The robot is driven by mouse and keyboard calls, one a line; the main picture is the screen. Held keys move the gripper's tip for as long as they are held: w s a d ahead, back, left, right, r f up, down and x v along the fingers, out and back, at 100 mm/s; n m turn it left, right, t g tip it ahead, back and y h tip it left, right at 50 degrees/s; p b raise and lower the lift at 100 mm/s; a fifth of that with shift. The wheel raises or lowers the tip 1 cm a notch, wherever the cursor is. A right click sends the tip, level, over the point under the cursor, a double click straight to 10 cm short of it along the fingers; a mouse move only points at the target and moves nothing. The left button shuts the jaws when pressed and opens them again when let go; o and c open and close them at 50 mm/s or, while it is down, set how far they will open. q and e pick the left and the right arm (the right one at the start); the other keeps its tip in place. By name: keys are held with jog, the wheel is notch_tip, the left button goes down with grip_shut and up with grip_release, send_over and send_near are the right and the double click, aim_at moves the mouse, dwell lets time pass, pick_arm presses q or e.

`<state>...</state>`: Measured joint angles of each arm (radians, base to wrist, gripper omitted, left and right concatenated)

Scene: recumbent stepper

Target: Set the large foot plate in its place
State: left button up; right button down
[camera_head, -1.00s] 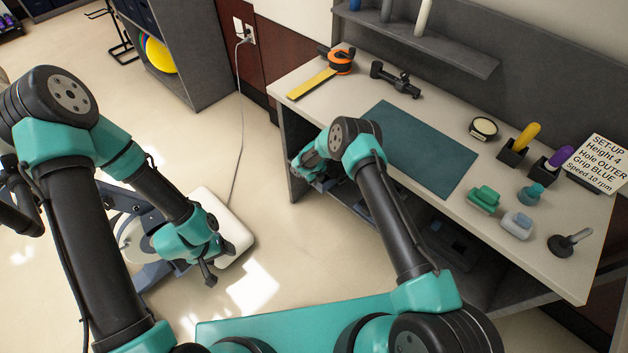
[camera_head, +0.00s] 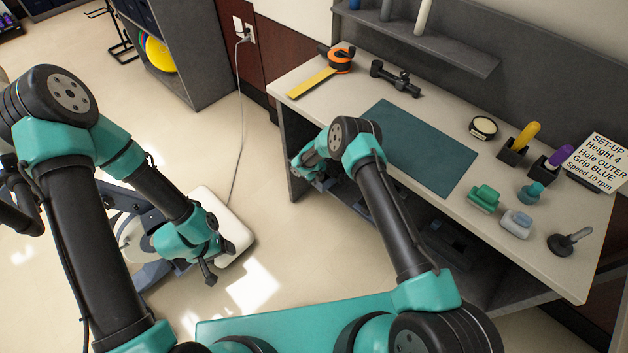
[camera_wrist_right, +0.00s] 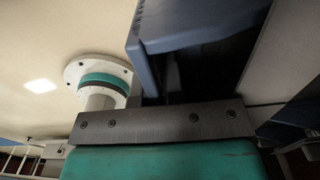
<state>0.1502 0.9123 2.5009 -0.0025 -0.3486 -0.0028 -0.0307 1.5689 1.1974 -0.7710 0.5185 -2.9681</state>
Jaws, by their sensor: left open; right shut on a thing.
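In the head view, my right gripper (camera_head: 303,167) reaches down beside the left end of the bench, level with its open lower shelf. In the right wrist view a blue-grey, thick-edged piece (camera_wrist_right: 190,28) lies across its dark jaws; it looks like the large foot plate, and the gripper is shut on it. Most of the piece is out of frame or hidden. My left gripper (camera_head: 210,270) is open and empty in front of the white pad of the stepper (camera_head: 236,232), low over the floor. The plate's place on the stepper is hidden behind my left arm.
A cable (camera_head: 238,130) runs from the wall socket toward the stepper. Floor between stepper and bench is clear.

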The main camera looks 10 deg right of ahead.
jog(key=shift+f, duration=0.35)
dwell(0.6)
jog(key=c, duration=1.2)
grip_release()
jog(key=shift+f, duration=0.1)
jog(key=shift+o, duration=0.2)
jog(key=shift+r, duration=0.2)
jog(key=shift+r, duration=5.4)
